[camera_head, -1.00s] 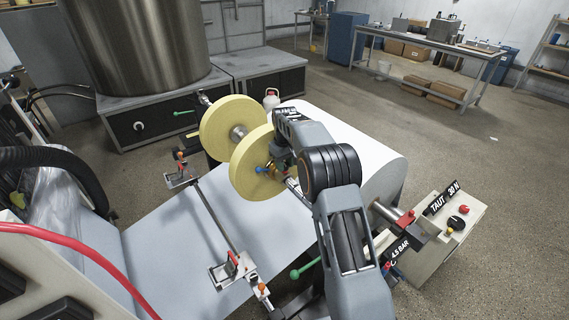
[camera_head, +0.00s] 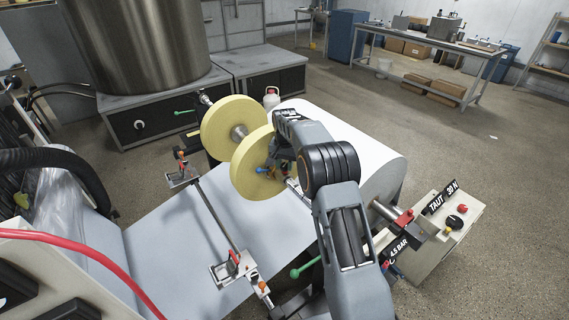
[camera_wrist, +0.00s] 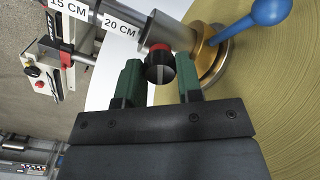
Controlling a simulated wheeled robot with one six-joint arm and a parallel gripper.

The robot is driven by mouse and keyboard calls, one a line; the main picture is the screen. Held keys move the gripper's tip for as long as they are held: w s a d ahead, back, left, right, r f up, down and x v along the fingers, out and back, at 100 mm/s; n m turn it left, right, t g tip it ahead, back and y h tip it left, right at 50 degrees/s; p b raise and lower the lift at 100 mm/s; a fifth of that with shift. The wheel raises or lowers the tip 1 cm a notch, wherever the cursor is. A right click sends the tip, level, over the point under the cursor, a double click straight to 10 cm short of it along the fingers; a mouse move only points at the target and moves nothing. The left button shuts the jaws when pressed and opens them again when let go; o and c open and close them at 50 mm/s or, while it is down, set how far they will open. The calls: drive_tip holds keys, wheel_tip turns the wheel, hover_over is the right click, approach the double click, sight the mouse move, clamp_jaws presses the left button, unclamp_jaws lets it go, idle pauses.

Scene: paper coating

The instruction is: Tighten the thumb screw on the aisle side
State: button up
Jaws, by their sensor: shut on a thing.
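In the wrist view the thumb screw (camera_wrist: 160,66), a black knob with a red top, sits between the two green fingers of my gripper (camera_wrist: 160,80). My gripper is shut on it. The screw is on a collar on the metal shaft (camera_wrist: 170,32), beside a brass ring and a blue ball-ended lever (camera_wrist: 263,12). A yellow disc (camera_wrist: 275,95) stands close on the right. In the head view the near yellow disc (camera_head: 250,165) is at my gripper's end of the arm; my arm hides the thumb screw there.
A second yellow disc (camera_head: 222,125) stands farther along the shaft. A large white paper roll (camera_head: 375,165) lies behind my arm, with its web (camera_head: 170,255) running to the lower left. A control box (camera_head: 460,225) stands at right. Open floor lies beyond.

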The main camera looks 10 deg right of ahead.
sight(285, 165)
drive_tip(key=m, duration=0.6)
drive_tip(key=shift+m, duration=0.4)
idle(0.4)
drive_tip(key=o, duration=0.9)
drive_tip(key=shift+r, duration=0.1)
wheel_tip(285, 165, up, 14)
drive_tip(key=shift+f, duration=0.2)
